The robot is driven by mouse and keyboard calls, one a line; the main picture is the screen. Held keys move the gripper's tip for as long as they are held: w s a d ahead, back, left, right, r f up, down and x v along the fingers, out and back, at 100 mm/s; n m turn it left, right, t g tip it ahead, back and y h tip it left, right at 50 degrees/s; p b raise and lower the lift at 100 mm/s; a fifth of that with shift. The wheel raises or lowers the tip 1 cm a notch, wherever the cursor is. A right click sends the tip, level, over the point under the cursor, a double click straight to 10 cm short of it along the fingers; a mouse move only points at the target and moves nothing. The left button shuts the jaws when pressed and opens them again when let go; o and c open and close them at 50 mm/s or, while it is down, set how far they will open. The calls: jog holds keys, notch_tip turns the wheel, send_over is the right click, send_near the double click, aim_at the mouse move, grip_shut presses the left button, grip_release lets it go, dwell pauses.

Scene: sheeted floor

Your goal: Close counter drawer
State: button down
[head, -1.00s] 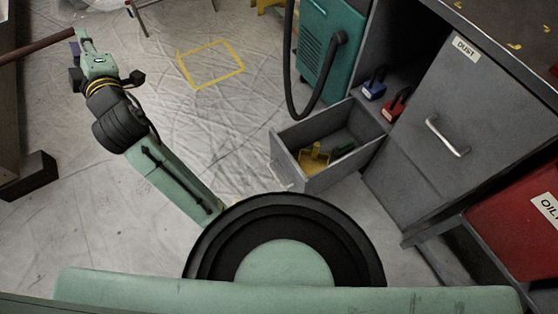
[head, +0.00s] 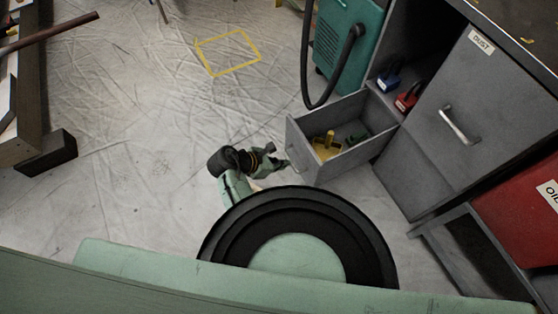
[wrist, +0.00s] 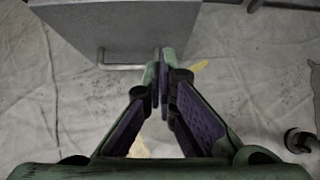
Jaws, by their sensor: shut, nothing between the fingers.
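The grey counter drawer (head: 300,151) stands pulled out from the dark counter in the head view. A yellow item (head: 326,146) and a green item (head: 356,139) lie inside it. My gripper (head: 284,163) is close to the drawer's front, near its handle. In the wrist view the drawer front (wrist: 125,35) fills the upper left, with its bar handle (wrist: 122,66) along the lower edge. My gripper's fingertips (wrist: 158,62) are together and empty, by the right end of the handle. I cannot tell whether they touch it.
A closed door labelled DUST (head: 447,120) and a red bin (head: 520,215) stand right of the drawer. A teal machine with a black hose (head: 343,50) stands behind it. A dark block (head: 50,156) lies at left. The sheeted floor between is clear.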

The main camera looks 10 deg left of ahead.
aim_at(310, 159)
jog(key=shift+w+d+f+p, duration=0.1)
jog(key=shift+w+d+f, duration=0.65)
jog(key=shift+d, duration=0.35)
jog(key=shift+w+d+f+p, duration=0.1)
jog(key=shift+w+d+f, duration=0.5)
jog(key=shift+w+d, duration=0.4)
jog(key=shift+w+d+f+p, duration=0.1)
jog(key=shift+w+d+f, duration=0.6)
jog(key=shift+d, duration=0.5)
jog(key=shift+d, duration=0.1)
jog(key=w+d+b, duration=0.1)
jog(key=w+d, duration=0.9)
jog(key=d, duration=0.4)
jog(key=w+d, duration=1)
jog(key=d, duration=0.3)
jog(key=shift+w+d+b, duration=0.2)
jog(key=shift+d+b, duration=0.15)
jog(key=shift+d, duration=0.05)
jog(key=shift+d+r, duration=0.1)
jog(key=shift+r, duration=0.1)
